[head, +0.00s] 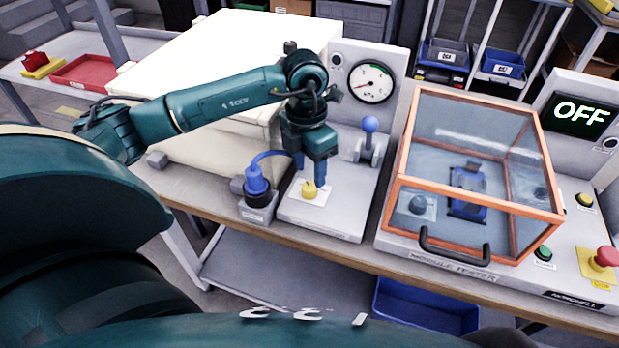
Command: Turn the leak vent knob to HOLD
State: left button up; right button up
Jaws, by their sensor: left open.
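A small yellow knob (309,189) stands on a pale label plate on the grey panel base (310,221); I take it for the leak vent knob. The plate's lettering is too small to read, so its setting cannot be told. My left gripper (310,177) points down right over the knob, its blue fingers open. The fingertips are at or just above the knob's top; I cannot tell whether they touch it. My right gripper is not in view.
A blue-ball lever (370,126) and a dial gauge (371,82) stand behind, to the right. A blue plug with cable (257,181) sits close left. The orange-framed clear tester box (398,182) stands right. A large cream box (180,60) is behind my left arm.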

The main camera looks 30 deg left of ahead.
aim_at(307, 184)
pick_arm(q)
notch_tip(307, 184, up, 9)
jog(key=shift+a+f, duration=0.15)
jog(key=shift+a, duration=0.05)
jog(key=shift+f, duration=0.1)
dwell(0.5)
